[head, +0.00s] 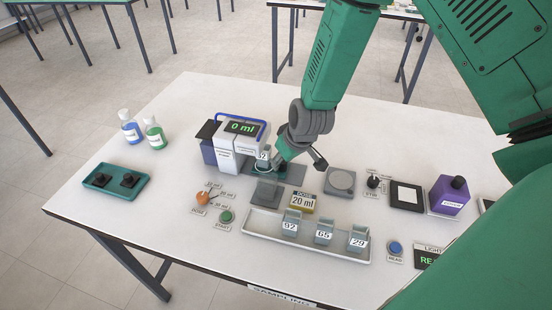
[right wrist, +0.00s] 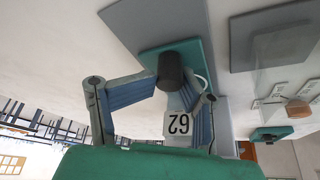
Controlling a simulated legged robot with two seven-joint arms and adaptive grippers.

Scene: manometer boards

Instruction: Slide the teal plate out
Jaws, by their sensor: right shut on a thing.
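The teal plate (right wrist: 203,60) lies on a grey base in the right wrist view, with a dark round knob (right wrist: 170,68) on it. My right gripper (right wrist: 168,88) has its fingers closed on either side of the knob. In the head view my right gripper (head: 276,163) is low over the grey base beside the dispenser and hides most of the plate. A numbered label (right wrist: 178,123) shows close to the right finger in the wrist view; its cup is mostly hidden. My left gripper is not in view.
The white dispenser (head: 226,143) reading 0 ml stands just left of the gripper. A white tray (head: 262,229) with labelled cups lies in front. A teal tray (head: 100,188) with dark knobs and two bottles are at the left.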

